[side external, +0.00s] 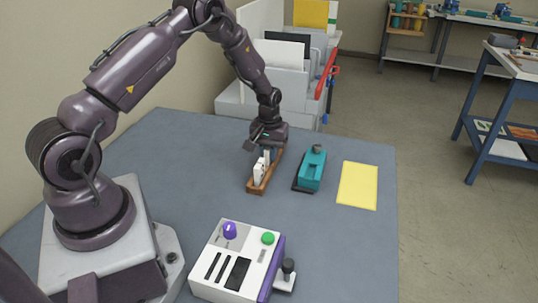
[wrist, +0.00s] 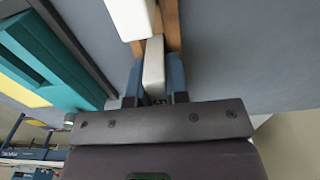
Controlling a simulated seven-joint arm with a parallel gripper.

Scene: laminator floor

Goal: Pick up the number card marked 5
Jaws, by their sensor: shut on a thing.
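A wooden holder (side external: 256,189) stands on the grey-blue table with white number cards (side external: 259,172) upright in it. My gripper (side external: 268,152) is over the far end of the holder, pointing down. In the wrist view its two blue-grey fingers (wrist: 154,86) are shut on one white card (wrist: 153,65). That card still appears to be at the holder's slot, whose wood (wrist: 171,25) shows beside it. Another white card (wrist: 130,17) stands just beyond it in the wrist view.
A teal tool (side external: 312,168) stands close to the right of the holder, and a yellow sheet (side external: 358,185) lies further right. A white control box (side external: 238,262) with knobs is at the front. White file racks (side external: 284,80) stand behind. The table left of the holder is clear.

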